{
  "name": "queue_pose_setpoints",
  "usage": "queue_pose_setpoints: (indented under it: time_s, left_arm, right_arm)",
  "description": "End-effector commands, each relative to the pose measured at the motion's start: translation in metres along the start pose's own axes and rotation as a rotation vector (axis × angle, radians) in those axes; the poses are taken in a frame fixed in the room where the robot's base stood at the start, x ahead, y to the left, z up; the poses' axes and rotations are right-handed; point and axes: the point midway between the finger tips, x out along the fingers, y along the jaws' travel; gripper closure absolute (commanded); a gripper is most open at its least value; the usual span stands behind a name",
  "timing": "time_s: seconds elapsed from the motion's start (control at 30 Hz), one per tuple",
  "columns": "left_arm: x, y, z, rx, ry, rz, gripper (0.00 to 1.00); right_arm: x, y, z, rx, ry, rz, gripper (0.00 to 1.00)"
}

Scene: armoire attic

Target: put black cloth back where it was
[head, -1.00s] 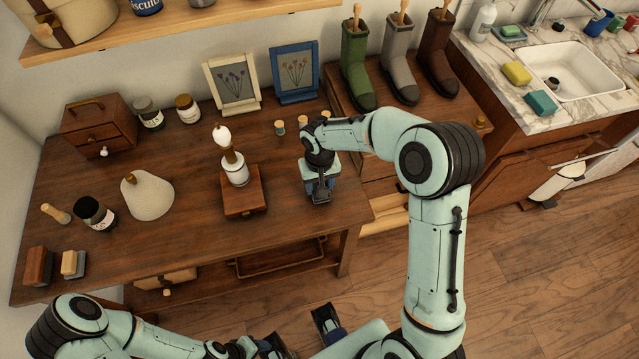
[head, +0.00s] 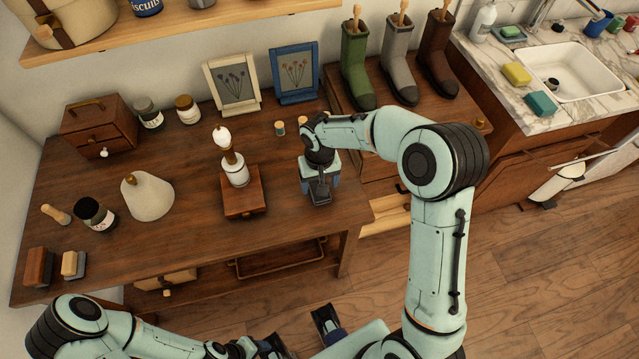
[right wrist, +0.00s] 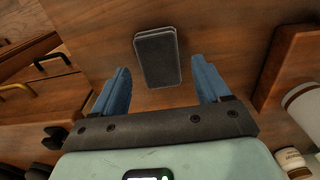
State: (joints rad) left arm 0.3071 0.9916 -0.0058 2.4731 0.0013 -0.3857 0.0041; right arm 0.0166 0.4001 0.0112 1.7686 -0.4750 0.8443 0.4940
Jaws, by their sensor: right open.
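The black cloth (right wrist: 158,57) is a small, dark, folded rectangle lying flat on the brown wooden table (right wrist: 215,35) in the right wrist view. My right gripper (right wrist: 163,85) is open, with its blue fingers spread to either side of the near end of the cloth. In the head view my right gripper (head: 320,196) is over the right part of the table (head: 150,235) and mostly hides the cloth. My left gripper (head: 262,347) is low at the bottom edge, away from the table; its jaws are unclear.
A wooden block with a white-and-brown upright item (head: 233,172) stands left of my right gripper. Small corks (head: 280,128) and two picture frames (head: 232,84) are behind. Boots (head: 398,62) stand to the right.

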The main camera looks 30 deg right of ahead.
Motion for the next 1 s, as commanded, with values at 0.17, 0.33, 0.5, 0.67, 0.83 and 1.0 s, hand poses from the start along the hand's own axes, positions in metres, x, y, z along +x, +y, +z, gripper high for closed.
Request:
queue_pose_setpoints:
  time_s: [0.17, 0.33, 0.5, 0.67, 0.83, 1.0]
  left_arm:
    - [-0.004, 0.002, 0.0, 0.0, 0.001, 0.001, 0.46]
    - [-0.008, 0.003, -0.001, 0.001, 0.003, 0.001, 0.46]
    - [-0.01, 0.004, -0.001, 0.001, 0.004, 0.001, 0.46]
    - [-0.01, 0.004, -0.001, 0.001, 0.004, 0.001, 0.46]
    - [-0.01, 0.004, -0.001, 0.001, 0.004, 0.001, 0.46]
    - [-0.01, 0.004, -0.001, 0.001, 0.004, 0.001, 0.46]
  right_arm:
    - [-0.042, -0.001, -0.001, 0.001, 0.005, -0.002, 0.24]
    - [-0.077, -0.001, -0.001, 0.0, 0.005, -0.003, 0.24]
    - [-0.098, -0.001, 0.0, 0.0, 0.003, -0.002, 0.24]
    - [-0.104, 0.0, 0.0, 0.0, 0.001, -0.001, 0.24]
    - [-0.104, 0.0, 0.0, 0.0, 0.0, -0.001, 0.24]
    - [-0.104, 0.0, 0.0, 0.0, 0.0, -0.001, 0.24]
